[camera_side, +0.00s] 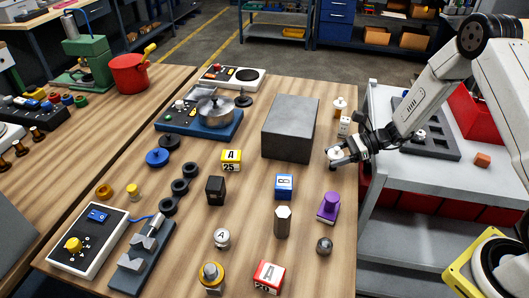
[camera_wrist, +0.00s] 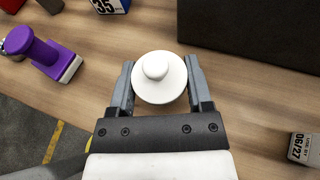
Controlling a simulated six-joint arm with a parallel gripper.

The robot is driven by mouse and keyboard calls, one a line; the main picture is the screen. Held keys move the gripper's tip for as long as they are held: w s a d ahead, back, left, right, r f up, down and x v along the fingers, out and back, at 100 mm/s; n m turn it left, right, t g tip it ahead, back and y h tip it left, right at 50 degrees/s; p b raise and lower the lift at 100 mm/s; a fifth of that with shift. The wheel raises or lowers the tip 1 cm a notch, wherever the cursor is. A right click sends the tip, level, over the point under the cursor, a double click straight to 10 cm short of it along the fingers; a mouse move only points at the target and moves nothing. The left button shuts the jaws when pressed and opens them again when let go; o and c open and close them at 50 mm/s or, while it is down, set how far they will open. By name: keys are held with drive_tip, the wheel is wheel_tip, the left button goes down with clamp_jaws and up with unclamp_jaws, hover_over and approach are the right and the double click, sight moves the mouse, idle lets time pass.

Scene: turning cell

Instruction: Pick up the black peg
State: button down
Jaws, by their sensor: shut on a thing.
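My gripper (camera_side: 345,154) is low over the right edge of the wooden table. In the wrist view its two fingers (camera_wrist: 160,85) are closed on a white round piece with a small knob on top. This white piece (camera_wrist: 157,68) also shows at the fingertips in the side view (camera_side: 334,156). I cannot tell whether it touches the table. A small black knobbed piece (camera_side: 243,98), which looks like the black peg, stands at the back of the table by the control box, well away from my gripper.
A large grey block (camera_side: 290,128) stands left of my gripper. A purple stamp-like piece (camera_side: 328,207) and a blue cube (camera_side: 284,187) stand nearer the front. A white-topped piece (camera_side: 340,106) and a small white block (camera_side: 344,126) are just behind. A cart (camera_side: 385,215) adjoins on the right.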

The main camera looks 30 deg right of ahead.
drive_tip(key=shift+r, duration=0.15)
drive_tip(key=shift+r, duration=0.75)
drive_tip(key=s+r, duration=1.1)
drive_tip(key=s, duration=0.3)
drive_tip(key=shift+a+r, duration=0.15)
drive_tip(key=shift+a, duration=0.1)
drive_tip(key=shift+w, duration=0.1)
